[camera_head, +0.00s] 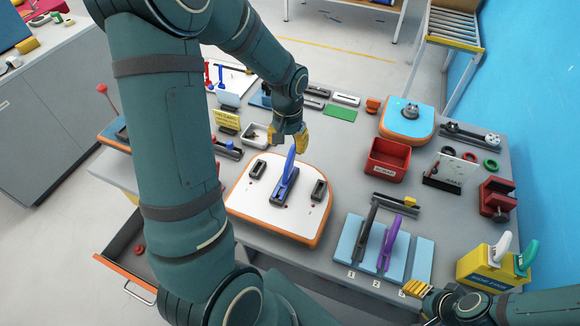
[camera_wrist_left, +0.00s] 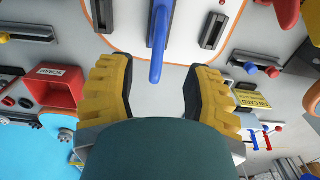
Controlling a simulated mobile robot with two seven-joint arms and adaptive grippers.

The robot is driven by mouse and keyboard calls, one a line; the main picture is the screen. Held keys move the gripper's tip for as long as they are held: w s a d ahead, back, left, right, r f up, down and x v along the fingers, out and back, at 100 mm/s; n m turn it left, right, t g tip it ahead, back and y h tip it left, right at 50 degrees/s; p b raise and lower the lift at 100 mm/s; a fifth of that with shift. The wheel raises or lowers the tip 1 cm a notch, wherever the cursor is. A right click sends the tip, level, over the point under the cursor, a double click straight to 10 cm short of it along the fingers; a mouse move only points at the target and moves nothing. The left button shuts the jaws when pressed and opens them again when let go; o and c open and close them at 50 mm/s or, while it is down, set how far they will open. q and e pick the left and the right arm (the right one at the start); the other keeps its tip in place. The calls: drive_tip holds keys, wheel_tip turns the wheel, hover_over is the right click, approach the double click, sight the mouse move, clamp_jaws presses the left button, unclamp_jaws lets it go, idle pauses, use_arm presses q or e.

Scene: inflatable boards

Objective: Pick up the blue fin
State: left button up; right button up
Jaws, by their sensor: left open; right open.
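The blue fin (camera_head: 291,165) stands upright in a dark blue base (camera_head: 284,187) on the white, orange-edged board (camera_head: 250,200). In the left wrist view the fin (camera_wrist_left: 160,35) is at the top middle. My left gripper (camera_head: 289,136) is open, with yellow padded fingers, just above and behind the fin. In the left wrist view its fingers (camera_wrist_left: 157,75) are spread to either side of the fin's tip, with a gap on both sides. I cannot tell the exact height between them. My right gripper (camera_head: 403,288) is open and empty at the lower right, partly cut off by its arm.
Two small black slots (camera_head: 258,169) (camera_head: 318,190) flank the fin's base. A red scrap bin (camera_head: 386,160) stands to the right. A blue tray (camera_head: 351,240) holds black and purple fins. A yellow box (camera_head: 487,268) with white and green fins stands at the right front.

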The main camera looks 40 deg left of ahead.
sight(289, 156)
use_arm(q)
drive_tip(key=f, duration=0.9)
drive_tip(key=shift+w+f, duration=0.2)
drive_tip(key=shift+w, duration=0.2)
clamp_jaws()
